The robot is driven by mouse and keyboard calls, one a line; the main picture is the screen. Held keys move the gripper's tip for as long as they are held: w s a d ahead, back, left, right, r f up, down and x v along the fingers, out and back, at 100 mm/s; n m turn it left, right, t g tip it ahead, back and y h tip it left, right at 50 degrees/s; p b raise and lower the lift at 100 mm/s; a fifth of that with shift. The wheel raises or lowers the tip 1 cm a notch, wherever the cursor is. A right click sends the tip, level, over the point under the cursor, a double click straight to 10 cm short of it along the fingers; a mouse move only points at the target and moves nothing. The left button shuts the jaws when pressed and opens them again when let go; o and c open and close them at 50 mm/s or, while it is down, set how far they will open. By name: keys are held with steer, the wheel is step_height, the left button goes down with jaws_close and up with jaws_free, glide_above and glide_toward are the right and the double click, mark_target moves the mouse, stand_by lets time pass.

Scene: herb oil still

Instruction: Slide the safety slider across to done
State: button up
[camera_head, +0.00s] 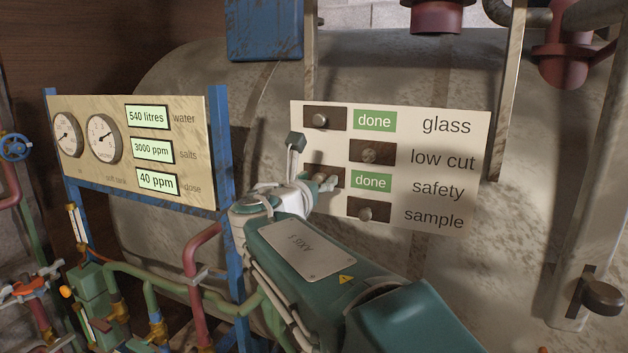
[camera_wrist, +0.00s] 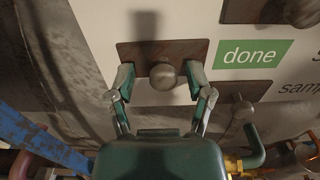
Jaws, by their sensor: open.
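The white slider board (camera_head: 440,145) has rows marked glass, low cut, safety and sample. In the safety row, the dark slider plate (camera_head: 336,171) stands at the left, with the green "done" label (camera_head: 371,181) uncovered to its right. My gripper (camera_head: 322,182) is at this plate and partly hides it and its knob. In the wrist view, the slider's round knob (camera_wrist: 164,76) sits between the two fingers of my gripper (camera_wrist: 160,82), which is open. A gap shows on each side of the knob. The green "done" label (camera_wrist: 250,54) is right of the plate.
The glass slider (camera_head: 322,120) is at the left with its "done" label showing. The low cut slider (camera_head: 371,153) and sample slider (camera_head: 368,211) stand further right, with no label showing. A gauge panel (camera_head: 190,180) on blue posts and several pipes (camera_head: 200,250) are to the left.

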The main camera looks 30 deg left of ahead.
steer(key=s, duration=1.1)
steer(key=shift+s, duration=0.3)
steer(key=shift+f, duration=0.1)
steer(key=w+d+f+m+g+h, duration=0.1)
steer(key=d+f+m+g+h, duration=0.3)
steer(key=d, duration=0.6)
steer(key=w+d+f+m+g+y, duration=0.1)
steer(key=d+f+m, duration=0.1)
steer(key=d+m, duration=0.55)
steer(key=w+d+f+m+g+h, duration=0.15)
steer(key=d+f+m, duration=0.25)
steer(key=d, duration=0.8)
steer(key=s+d+f+m+g+y, duration=0.1)
steer(key=s+d+f+m+g, duration=0.2)
steer(key=s+d+f+m, duration=0.3)
steer(key=s+d+f+m+g+y, duration=0.2)
steer(key=s+d+f+m, duration=0.4)
steer(key=s+m, duration=0.5)
steer(key=d+m+g, duration=0.1)
steer(key=d+m, duration=0.1)
steer(key=m, duration=0.2)
steer(key=shift+f, duration=0.35)
